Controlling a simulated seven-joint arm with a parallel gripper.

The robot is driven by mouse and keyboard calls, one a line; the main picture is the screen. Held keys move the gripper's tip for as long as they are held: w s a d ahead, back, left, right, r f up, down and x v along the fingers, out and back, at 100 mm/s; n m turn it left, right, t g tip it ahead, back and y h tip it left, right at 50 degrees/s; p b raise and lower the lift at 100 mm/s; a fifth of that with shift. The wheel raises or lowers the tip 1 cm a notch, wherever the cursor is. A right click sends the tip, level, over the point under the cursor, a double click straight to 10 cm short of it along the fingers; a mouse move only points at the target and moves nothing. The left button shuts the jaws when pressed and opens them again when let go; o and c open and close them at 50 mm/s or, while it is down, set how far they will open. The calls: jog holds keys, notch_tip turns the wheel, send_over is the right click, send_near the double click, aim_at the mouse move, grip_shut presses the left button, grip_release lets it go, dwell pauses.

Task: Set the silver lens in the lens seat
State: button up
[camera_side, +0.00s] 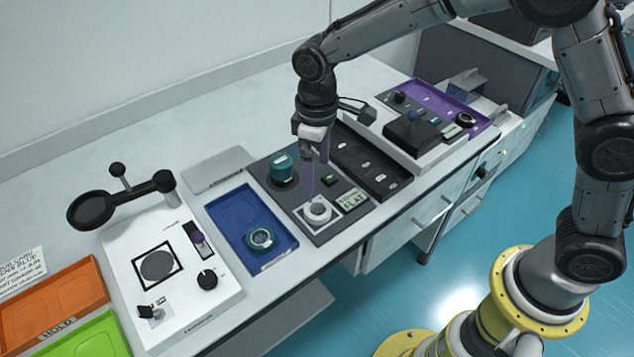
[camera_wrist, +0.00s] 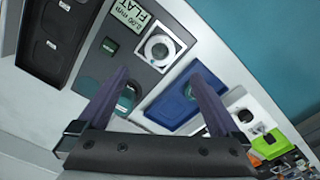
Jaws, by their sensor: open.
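A silver ring-shaped piece (camera_side: 318,210) lies inside a white-outlined square on a dark grey gauge plate (camera_side: 325,236), and it also shows in the wrist view (camera_wrist: 160,47). A round lens with a silver-and-teal rim (camera_side: 260,238) lies in the blue tray (camera_side: 226,211). I cannot tell for sure which of these is the silver lens, or whether the outlined square is the lens seat. My gripper (camera_side: 317,178) has purple fingers, spread apart and empty, above the gauge plate. In the wrist view the silver piece appears beyond the gap between the fingertips (camera_wrist: 160,68).
A white instrument (camera_side: 190,310) with a magnifier arm (camera_side: 125,194) stands left of the blue tray. Orange (camera_side: 55,297) and green (camera_side: 90,340) trays are at far left.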

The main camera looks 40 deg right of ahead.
jog(key=shift+r, duration=0.7)
jog(key=s+d+r+m+t, duration=0.2)
jog(key=s+d+r, duration=0.35)
jog(key=r, duration=0.25)
jog(key=s+d+r+m+t, duration=0.1)
jog(key=s+d+r+m, duration=0.1)
jog(key=s+d, duration=0.4)
jog(key=s+d+r+m+t, duration=0.2)
jog(key=s+d, duration=0.4)
jog(key=s, duration=0.7)
jog(key=shift+m+t, duration=0.3)
jog(key=shift+m, duration=0.1)
